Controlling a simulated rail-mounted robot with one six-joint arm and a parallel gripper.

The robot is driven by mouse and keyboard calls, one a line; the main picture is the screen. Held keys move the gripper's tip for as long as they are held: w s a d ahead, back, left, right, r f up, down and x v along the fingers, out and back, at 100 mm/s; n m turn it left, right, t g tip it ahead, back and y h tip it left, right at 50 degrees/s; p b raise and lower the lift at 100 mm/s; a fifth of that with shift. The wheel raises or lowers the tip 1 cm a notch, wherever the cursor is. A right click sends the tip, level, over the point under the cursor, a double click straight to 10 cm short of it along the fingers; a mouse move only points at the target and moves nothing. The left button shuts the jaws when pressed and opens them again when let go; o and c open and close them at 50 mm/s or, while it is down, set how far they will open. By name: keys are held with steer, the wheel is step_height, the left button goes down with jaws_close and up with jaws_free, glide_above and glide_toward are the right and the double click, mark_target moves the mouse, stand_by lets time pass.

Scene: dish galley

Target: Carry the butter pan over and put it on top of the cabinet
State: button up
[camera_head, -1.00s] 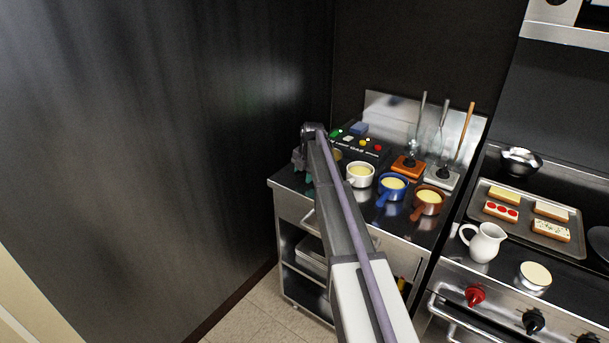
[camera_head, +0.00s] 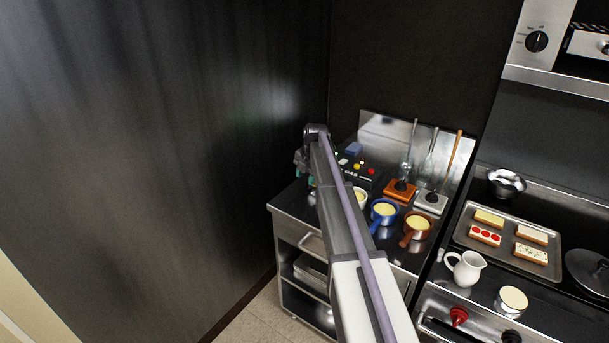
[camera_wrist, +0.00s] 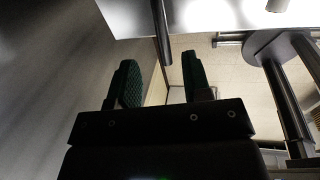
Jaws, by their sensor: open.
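Small pans with pale yellow contents stand on the steel cabinet (camera_head: 290,205): a blue pan (camera_head: 384,213), a copper-brown pan (camera_head: 416,229) and a white pan (camera_head: 363,195) partly covered by my arm. I cannot tell which of them is the butter pan. My gripper (camera_head: 303,178) is at the cabinet's left back side, left of the pans and apart from them. In the wrist view its two dark green padded fingers (camera_wrist: 158,70) stand apart with nothing held between them. Floor shows beyond them.
Utensil holders (camera_head: 400,191) and a dark box with coloured buttons (camera_head: 357,170) stand at the cabinet's back. The stove at right bears a tray of toasts (camera_head: 507,245), a white jug (camera_head: 466,268) and a round pale-topped pot (camera_head: 512,300). A dark wall (camera_head: 150,150) is close at left.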

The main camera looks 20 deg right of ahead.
steer(key=s+a+m, duration=0.8)
steer(key=s, duration=0.3)
steer(key=s+a+m+g, duration=0.1)
steer(key=s+a+m, duration=0.6)
steer(key=s, duration=0.5)
steer(key=s+a+m+g+h, duration=0.1)
steer(key=s+a+m, duration=0.7)
steer(key=s, duration=0.4)
steer(key=shift+a+f+m, duration=0.2)
steer(key=shift+a+m, duration=0.1)
step_height(320, 180, down, 3)
steer(key=b, duration=0.3)
steer(key=shift+f+b, duration=0.15)
steer(key=shift+b, duration=0.15)
